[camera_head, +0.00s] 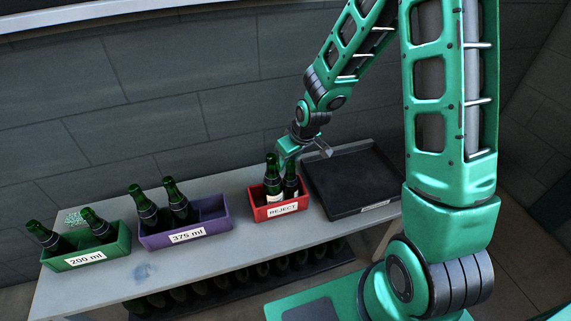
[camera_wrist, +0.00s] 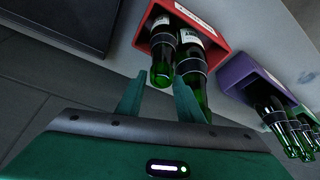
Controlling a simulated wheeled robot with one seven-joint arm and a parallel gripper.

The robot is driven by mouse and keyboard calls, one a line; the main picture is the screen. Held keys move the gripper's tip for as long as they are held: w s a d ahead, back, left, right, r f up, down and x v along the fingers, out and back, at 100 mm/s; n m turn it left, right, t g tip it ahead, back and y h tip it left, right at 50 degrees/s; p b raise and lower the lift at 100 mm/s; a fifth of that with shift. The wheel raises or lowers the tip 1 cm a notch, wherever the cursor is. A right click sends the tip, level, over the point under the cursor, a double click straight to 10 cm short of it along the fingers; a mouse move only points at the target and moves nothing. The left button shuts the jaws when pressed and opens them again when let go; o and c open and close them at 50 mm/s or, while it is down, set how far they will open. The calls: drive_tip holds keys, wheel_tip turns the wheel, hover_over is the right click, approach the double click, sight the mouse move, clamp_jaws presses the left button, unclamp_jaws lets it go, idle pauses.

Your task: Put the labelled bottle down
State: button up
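Two dark green bottles stand in the red REJECT crate (camera_head: 267,213); the crate also shows in the wrist view (camera_wrist: 225,30). The left bottle (camera_head: 271,178) shows a white label in the head view. In the wrist view both the nearer bottle (camera_wrist: 190,52) and the other bottle (camera_wrist: 162,50) show pale labels low on their bodies. My gripper (camera_head: 288,156) is just above the crate, near the right bottle (camera_head: 290,184). In the wrist view its fingers (camera_wrist: 157,88) are spread, with bottle necks near and partly behind the right finger. No grip on a bottle shows.
A purple 375 ml crate (camera_head: 213,230) and a green 200 ml crate (camera_head: 90,259) each hold two bottles. A black tray (camera_head: 345,160), seemingly empty, lies right of the REJECT crate. Several bottles stand on a lower shelf. The grey wall is close behind the table.

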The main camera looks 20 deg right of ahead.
drive_tip(key=v, duration=1)
drive_tip(key=shift+s+r, duration=0.2)
drive_tip(key=shift+r, duration=0.05)
drive_tip(key=s+d+r+m+g+h, duration=0.1)
drive_tip(key=s+d+r+m, duration=0.35)
drive_tip(key=s+d, duration=0.45)
drive_tip(key=s+d+r+m+g+h, duration=0.1)
drive_tip(key=s+d+r+m+g, duration=0.15)
drive_tip(key=s+d+r, duration=0.6)
drive_tip(key=s+f+m, duration=0.2)
drive_tip(key=s+m, duration=0.1)
drive_tip(key=s, duration=0.8)
drive_tip(key=shift+s+a+m+y, duration=0.25)
drive_tip(key=shift+s+m+y, duration=0.05)
drive_tip(key=shift+s+m, duration=0.1)
drive_tip(key=shift+w, duration=0.1)
